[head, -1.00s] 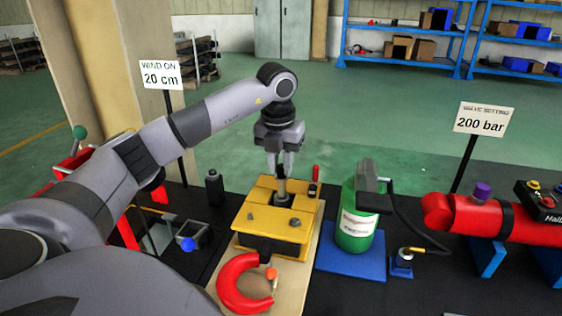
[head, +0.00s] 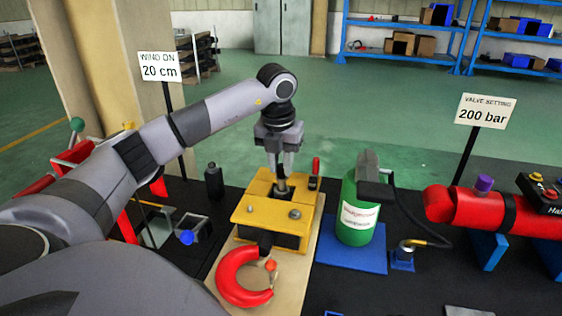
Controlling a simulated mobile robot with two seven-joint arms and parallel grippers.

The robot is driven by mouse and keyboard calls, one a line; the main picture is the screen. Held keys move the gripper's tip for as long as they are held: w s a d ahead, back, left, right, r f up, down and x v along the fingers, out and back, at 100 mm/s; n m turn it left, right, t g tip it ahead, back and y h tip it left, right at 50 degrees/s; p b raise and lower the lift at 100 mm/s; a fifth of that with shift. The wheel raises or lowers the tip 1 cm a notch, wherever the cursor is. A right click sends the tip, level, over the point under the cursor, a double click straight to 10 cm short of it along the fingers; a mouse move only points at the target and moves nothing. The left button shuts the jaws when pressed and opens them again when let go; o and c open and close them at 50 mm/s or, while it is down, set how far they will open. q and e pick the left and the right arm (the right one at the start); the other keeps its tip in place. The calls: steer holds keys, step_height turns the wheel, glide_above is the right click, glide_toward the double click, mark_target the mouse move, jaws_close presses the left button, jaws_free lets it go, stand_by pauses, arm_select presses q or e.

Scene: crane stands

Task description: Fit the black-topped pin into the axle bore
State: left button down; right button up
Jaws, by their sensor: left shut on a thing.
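My left gripper (head: 283,174) comes down from above over the yellow block (head: 252,216). It is shut on the pin (head: 282,187), a short grey length of which shows below the fingertips. The pin stands about upright, with its lower end at the dark round opening in the block's top. The fingers hide the pin's top, so I cannot see its black part. How deep the pin sits in the bore I cannot tell. My right gripper is not in view.
A red hook (head: 231,279) lies in front of the block on a pale board. A small red-handled part (head: 315,172) stands just right of the gripper. A green bottle (head: 356,215) on a blue plate and a red cylinder (head: 470,211) are farther right. A black bottle (head: 213,181) stands left.

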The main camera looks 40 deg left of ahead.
arm_select(q)
steer(key=shift+d+f+b, duration=0.1)
steer(key=shift+f+b, duration=0.85)
steer(key=shift+f, duration=0.65)
steer(key=c, duration=0.9)
jaws_free()
steer(key=shift+o, duration=0.2)
steer(key=shift+s+r+p, duration=0.1)
steer(key=shift+r+p, duration=0.55)
steer(key=r+p, duration=0.1)
steer(key=r, duration=0.1)
steer(key=r+p, duration=0.1)
steer(key=p, duration=0.1)
steer(key=shift+s+r, duration=0.2)
steer(key=shift+r, duration=0.15)
steer(key=shift+f, duration=0.1)
